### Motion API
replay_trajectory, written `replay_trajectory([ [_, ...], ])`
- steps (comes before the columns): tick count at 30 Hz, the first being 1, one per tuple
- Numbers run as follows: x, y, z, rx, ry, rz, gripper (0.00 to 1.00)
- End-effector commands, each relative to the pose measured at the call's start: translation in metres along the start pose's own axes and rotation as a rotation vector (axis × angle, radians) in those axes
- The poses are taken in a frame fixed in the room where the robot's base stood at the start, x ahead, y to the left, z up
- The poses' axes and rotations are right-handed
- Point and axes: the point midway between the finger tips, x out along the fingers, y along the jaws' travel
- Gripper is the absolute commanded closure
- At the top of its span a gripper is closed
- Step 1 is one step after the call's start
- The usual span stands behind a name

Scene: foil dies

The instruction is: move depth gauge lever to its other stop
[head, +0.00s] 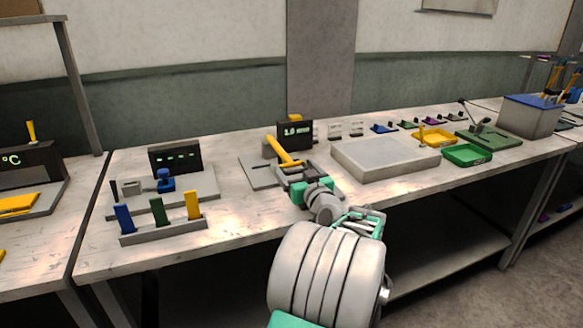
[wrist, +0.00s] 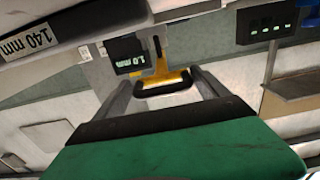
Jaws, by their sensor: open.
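The depth gauge is a small dark display box (head: 294,134) that appears to read 1.0 mm, standing on a grey plate at the middle of the bench. Its yellow lever (head: 282,151) slants down towards the front right. My gripper (head: 296,171) is open at the lever's near end. In the wrist view the display (wrist: 130,54) and the yellow lever (wrist: 161,68) lie beyond my fingers (wrist: 163,88). A dark bar (wrist: 163,83) at the lever's end spans the gap between the fingers. I cannot tell whether they touch it.
A light grey block (head: 385,157) stands right of my gripper, with yellow (head: 433,138) and green (head: 467,154) trays beyond it. At left are a rack with blue, green and yellow upright tabs (head: 163,229) and another dark display (head: 175,159). The bench front between them is clear.

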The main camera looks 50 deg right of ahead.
Motion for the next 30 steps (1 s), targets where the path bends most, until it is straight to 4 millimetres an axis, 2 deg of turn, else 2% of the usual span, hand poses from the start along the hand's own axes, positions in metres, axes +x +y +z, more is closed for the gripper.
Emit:
replay_trajectory([
  [4, 0.017, -0.001, 0.000, 0.000, 0.000, -0.002, 0.16],
  [12, 0.019, -0.002, 0.000, 0.000, -0.001, -0.003, 0.17],
  [30, 0.019, -0.001, 0.000, -0.001, -0.001, 0.000, 0.66],
])
